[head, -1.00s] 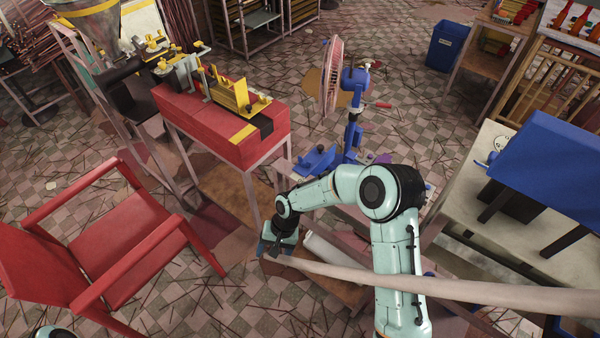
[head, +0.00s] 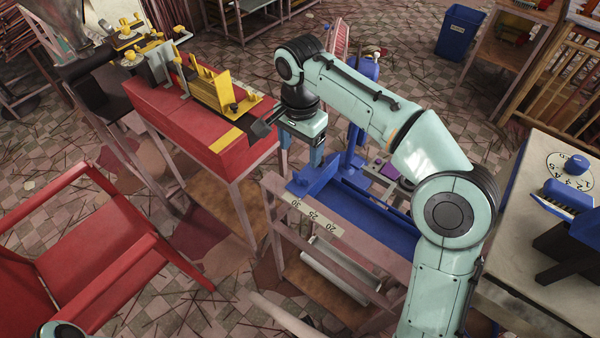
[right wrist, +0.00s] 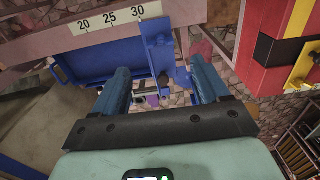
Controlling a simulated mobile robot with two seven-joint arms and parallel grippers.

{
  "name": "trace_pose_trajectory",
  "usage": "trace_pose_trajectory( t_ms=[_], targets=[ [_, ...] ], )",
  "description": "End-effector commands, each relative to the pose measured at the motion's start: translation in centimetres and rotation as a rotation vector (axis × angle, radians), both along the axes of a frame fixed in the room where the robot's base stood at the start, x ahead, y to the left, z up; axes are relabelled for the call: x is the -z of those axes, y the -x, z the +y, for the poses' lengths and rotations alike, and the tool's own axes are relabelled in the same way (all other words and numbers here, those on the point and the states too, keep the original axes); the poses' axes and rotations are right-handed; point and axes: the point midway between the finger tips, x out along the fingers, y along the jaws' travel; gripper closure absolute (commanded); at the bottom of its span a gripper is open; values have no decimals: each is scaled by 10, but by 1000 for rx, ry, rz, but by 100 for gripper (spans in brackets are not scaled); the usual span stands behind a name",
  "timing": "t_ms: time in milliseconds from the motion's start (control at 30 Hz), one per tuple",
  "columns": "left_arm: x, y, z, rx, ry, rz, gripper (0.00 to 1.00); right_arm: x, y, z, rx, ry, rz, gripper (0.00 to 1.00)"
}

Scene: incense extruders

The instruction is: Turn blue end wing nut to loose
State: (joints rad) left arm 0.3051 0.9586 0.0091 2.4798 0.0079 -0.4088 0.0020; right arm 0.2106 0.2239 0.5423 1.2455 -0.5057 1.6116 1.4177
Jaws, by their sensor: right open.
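The blue trough (head: 368,215) with a scale strip (head: 310,214) sits on a pinkish frame. It also shows in the right wrist view (right wrist: 100,62), with a blue upright plate (right wrist: 160,42) at the 30 end. I cannot make out a separate blue wing nut; it may be small or hidden near that end. My right gripper (head: 302,150) is open above the trough's left end, between the trough and the red bench. In the right wrist view its two blue fingers (right wrist: 163,85) are spread, with nothing held between them. My left gripper is not in view.
The red bench (head: 190,115) with a yellow clamp device (head: 228,90) stands close left of my right gripper. A red chair (head: 90,240) is at lower left. A table (head: 535,180) with blue parts stands at right. A white roll (head: 335,268) lies below the trough.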

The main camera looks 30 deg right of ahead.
Motion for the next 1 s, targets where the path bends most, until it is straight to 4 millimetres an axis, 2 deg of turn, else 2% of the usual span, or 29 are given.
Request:
trace_pose_trajectory(
  t_ms=[33, 200, 400, 600, 867, 900, 967, 1000],
  targets=[
    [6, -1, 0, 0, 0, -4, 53, 16, 1, -1, 1, 1, 5, 26],
    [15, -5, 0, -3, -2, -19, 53, 52, 1, -1, -1, 0, 5, 26],
    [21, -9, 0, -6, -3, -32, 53, 83, 0, 0, 0, -1, 3, 26],
    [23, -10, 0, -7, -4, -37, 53, 96, 0, 0, -1, -1, -1, 26],
    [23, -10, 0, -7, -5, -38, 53, 97, 0, 0, -1, -1, -1, 26],
    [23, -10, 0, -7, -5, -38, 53, 97, 0, 0, -1, -1, -1, 29],
    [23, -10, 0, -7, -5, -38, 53, 97, 0, 0, -1, -1, -1, 48],
    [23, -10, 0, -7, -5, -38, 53, 97, 0, 0, -1, -1, -1, 61]
  ],
)
